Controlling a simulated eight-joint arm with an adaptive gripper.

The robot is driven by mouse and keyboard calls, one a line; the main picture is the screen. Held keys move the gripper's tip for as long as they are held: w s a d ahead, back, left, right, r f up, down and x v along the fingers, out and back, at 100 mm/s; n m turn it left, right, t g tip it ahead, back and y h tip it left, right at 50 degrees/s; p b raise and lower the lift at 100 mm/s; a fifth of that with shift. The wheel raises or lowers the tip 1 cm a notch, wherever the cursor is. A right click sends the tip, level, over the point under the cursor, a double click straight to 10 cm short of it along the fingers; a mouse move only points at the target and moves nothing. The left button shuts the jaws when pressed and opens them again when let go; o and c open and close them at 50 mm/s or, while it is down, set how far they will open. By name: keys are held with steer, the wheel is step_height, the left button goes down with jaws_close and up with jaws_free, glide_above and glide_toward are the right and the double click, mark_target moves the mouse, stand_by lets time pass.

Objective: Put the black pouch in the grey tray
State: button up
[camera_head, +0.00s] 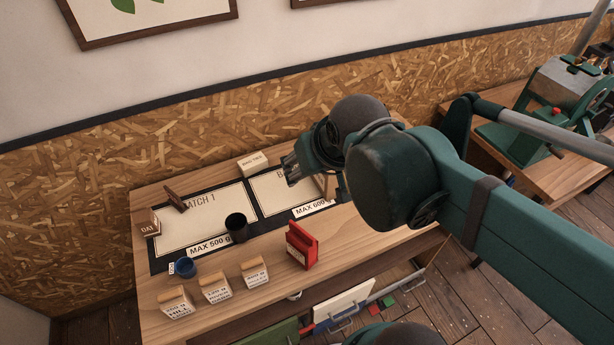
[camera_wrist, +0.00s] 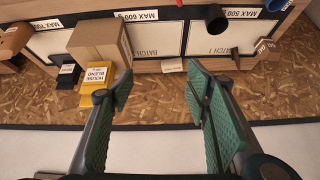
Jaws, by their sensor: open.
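A black flat item with a white label (camera_wrist: 70,82), which may be the black pouch, lies at the left of the wrist view, beside a cardboard box (camera_wrist: 100,40) and a yellow House Blend bag (camera_wrist: 95,82). I cannot make it out in the head view, where my arm covers that side of the table. I cannot pick out a grey tray in either view. My gripper (camera_head: 290,172) is above the back of the table near the second batch area. In the wrist view my gripper (camera_wrist: 157,82) is open, with nothing between its fingers.
A white block (camera_head: 252,163) stands at the back. The Batch 1 area (camera_head: 205,222) is mostly bare.

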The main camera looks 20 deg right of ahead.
steer(key=shift+s+a+f+n, duration=0.2)
steer(key=shift+s+a+f, duration=0.15)
steer(key=shift+s, duration=0.15)
steer(key=shift+s+a+f+n, duration=0.2)
steer(key=shift+s+f, duration=0.1)
steer(key=shift+s, duration=0.2)
